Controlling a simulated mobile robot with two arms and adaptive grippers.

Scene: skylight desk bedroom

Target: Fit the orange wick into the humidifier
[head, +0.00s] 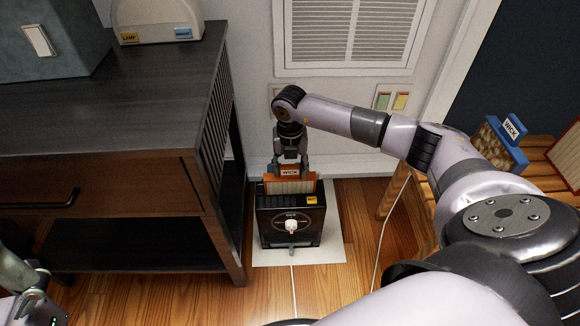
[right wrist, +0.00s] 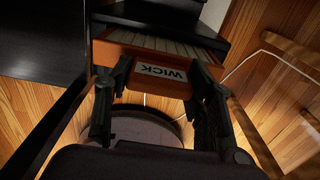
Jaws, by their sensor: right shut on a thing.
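The orange wick (head: 291,186), a framed pleated panel with a white WICK label, is upright in my right gripper (head: 291,164). The gripper is shut on its top edge. The black humidifier (head: 272,228), with a white front knob, stands on a pale mat on the floor. The wick is at its open top, and its lower part is hidden behind the front wall; I cannot tell how deep it sits. In the right wrist view the fingers (right wrist: 160,85) grip the orange frame (right wrist: 125,55). Part of my left arm shows at the lower left; its gripper state is unclear.
A dark wooden cabinet (head: 120,110) stands close left of the humidifier. A blue-framed wick (head: 507,147) and another orange-brown panel (head: 567,160) are on a wooden stand at the right. A pale cable (head: 391,222) crosses the floor. The wall with a vent (head: 350,35) is behind.

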